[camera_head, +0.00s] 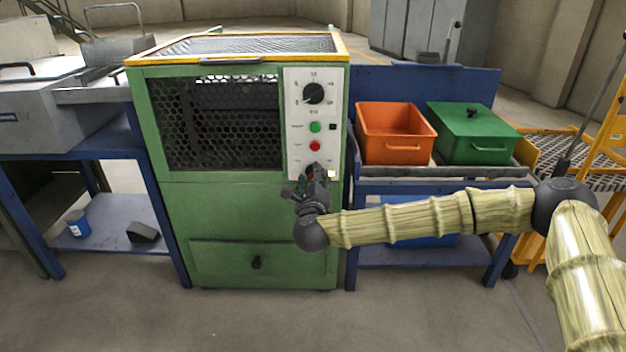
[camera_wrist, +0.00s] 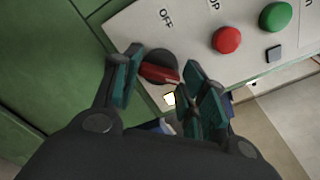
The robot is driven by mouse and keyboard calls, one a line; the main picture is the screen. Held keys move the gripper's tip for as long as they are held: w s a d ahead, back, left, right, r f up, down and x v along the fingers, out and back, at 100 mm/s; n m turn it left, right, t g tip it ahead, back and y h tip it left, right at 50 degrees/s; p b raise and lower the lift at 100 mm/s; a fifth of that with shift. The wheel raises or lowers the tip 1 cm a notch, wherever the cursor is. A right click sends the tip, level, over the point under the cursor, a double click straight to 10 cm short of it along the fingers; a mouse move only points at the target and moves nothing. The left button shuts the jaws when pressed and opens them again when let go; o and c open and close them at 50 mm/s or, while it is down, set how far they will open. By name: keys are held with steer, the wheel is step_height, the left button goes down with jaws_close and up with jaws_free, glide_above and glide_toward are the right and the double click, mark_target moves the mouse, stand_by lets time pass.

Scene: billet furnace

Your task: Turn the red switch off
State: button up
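The red switch (camera_wrist: 158,72) is a red bar handle on a dark round base, low on the white control panel (camera_wrist: 120,20). In the wrist view an "OFF" label is printed above it, and the red bar lies nearly crosswise, tilted down to the right. My gripper (camera_wrist: 160,85) has its teal-padded fingers apart, one on each side of the switch; I cannot tell whether they touch it. In the head view my gripper (camera_head: 316,180) is at the panel's lower end and hides most of the switch.
Above the switch are a red button (camera_head: 315,146), a green button (camera_head: 316,127) and a black dial (camera_head: 313,93) on the green furnace (camera_head: 215,215). To the right, an orange bin (camera_head: 396,150) and a green lidded bin (camera_head: 474,154) stand on a blue bench.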

steer(key=shift+r+p, duration=0.1)
steer(key=shift+p, duration=0.25)
steer(key=n+p, duration=0.9)
steer(key=p, duration=0.1)
steer(key=shift+a+r, duration=0.1)
steer(key=shift+r, duration=0.05)
steer(key=n+p, duration=0.3)
steer(key=n, duration=0.1)
steer(key=shift+p, duration=0.35)
steer(key=shift+f+n+p, duration=0.2)
steer(key=shift+n+p, duration=0.5)
steer(key=shift+n, duration=0.55)
steer(key=shift+f+n+p, duration=0.15)
steer(key=shift+n+p, duration=0.5)
steer(key=shift+n, duration=0.6)
steer(key=shift+f, duration=0.1)
steer(key=o, duration=1)
